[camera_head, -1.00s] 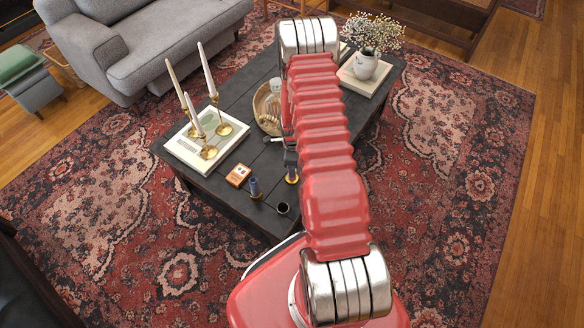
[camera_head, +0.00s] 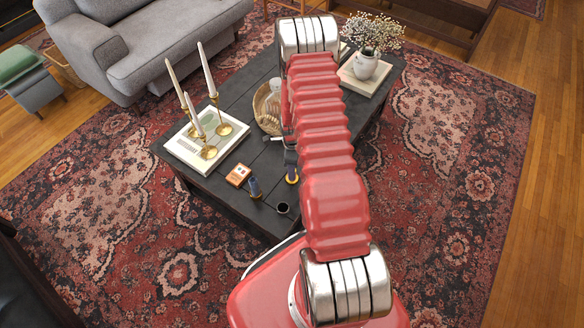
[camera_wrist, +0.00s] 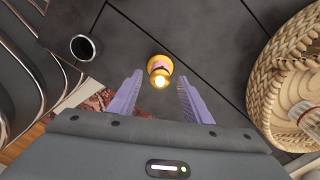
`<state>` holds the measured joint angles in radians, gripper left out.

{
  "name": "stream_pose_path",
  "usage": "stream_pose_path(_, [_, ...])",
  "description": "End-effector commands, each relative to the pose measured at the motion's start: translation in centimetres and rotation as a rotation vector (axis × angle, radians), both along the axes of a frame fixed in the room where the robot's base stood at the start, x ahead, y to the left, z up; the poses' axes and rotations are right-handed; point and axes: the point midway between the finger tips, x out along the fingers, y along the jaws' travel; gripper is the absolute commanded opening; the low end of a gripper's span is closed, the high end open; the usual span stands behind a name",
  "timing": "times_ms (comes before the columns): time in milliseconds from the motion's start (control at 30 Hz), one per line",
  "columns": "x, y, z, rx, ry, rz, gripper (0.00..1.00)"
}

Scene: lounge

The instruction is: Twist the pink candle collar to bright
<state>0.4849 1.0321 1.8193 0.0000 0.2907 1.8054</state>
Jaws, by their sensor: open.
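The candle (camera_wrist: 160,66) stands on the dark table, seen from above in the wrist view. It has a yellow-gold body, a small pinkish band and a glowing tip. My gripper (camera_wrist: 161,98) is open, its two purple fingers apart on either side, with the candle just ahead of and between the fingertips. No contact shows. In the head view the candle's gold base (camera_head: 292,179) shows beside my arm, its upper part mostly hidden by what looks like a finger. Any brightness marking on the collar is too small to read.
A black cup (camera_head: 283,208) and a woven basket (camera_wrist: 258,92) flank the candle. A dark blue upright item (camera_head: 254,188) stands by an orange box (camera_head: 238,175).

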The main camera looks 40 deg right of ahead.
Motion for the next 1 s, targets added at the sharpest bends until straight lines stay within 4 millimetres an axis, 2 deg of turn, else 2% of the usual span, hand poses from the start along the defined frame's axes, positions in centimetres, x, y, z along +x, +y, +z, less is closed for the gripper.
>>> stream_pose_path(167, [0.1, 0.0, 1.6, -0.001, -0.003, 0.0, 0.45])
stream_pose_path(1000, [0.1, 0.0, 12.3, -0.001, -0.002, 0.0, 0.45])
